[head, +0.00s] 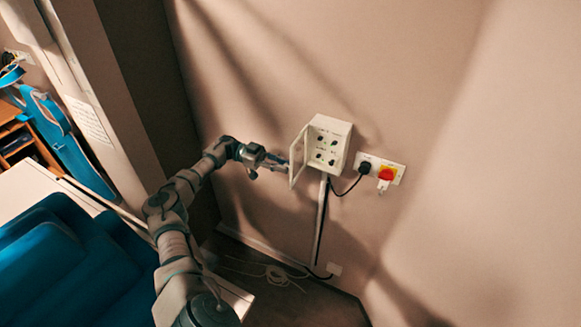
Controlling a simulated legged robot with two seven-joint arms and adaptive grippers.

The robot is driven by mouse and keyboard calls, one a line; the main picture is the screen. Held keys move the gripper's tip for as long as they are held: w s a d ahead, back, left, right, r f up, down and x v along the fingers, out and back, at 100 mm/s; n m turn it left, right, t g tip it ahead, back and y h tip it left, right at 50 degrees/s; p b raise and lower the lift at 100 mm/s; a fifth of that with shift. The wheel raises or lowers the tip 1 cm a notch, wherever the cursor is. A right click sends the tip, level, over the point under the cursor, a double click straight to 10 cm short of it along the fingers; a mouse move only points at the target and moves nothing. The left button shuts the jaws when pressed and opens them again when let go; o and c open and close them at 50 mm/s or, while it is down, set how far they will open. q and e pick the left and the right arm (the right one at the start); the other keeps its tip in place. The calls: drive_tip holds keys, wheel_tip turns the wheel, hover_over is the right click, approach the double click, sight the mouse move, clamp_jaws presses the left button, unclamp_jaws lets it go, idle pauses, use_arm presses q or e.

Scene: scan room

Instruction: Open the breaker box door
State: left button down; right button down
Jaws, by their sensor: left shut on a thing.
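The breaker box (331,134) is a small pale box on the wall near the middle of the head view. Its door (299,157) is hinged on the left side and stands swung open, out from the wall. Several dark switches or knobs show on the panel inside. My left arm reaches in from the lower left, and my left gripper (276,163) is at the outer side of the door, shut on it. The exact contact of the fingertips is too small to make out. My right gripper is not in view.
Right of the box, a wall plate (394,168) holds a black plug (365,167) with a cable and a red knob (386,174) on yellow. A loose white cable (278,275) lies on the floor below. Blue padded furniture (70,265) fills the lower left.

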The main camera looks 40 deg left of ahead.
use_arm(q)
drive_tip(key=shift+d, duration=0.1)
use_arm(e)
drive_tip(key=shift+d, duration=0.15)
use_arm(q)
drive_tip(key=c, duration=1.1)
unclamp_jaws()
drive_tip(key=shift+w, duration=0.15)
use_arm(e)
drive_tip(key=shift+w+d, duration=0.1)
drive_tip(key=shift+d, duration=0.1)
use_arm(q)
drive_tip(key=shift+o, duration=0.2)
drive_tip(key=v, duration=0.7)
drive_tip(key=shift+a+f, duration=0.15)
drive_tip(key=shift+a, duration=0.2)
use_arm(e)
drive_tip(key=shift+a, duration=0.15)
use_arm(q)
drive_tip(key=shift+f, duration=0.1)
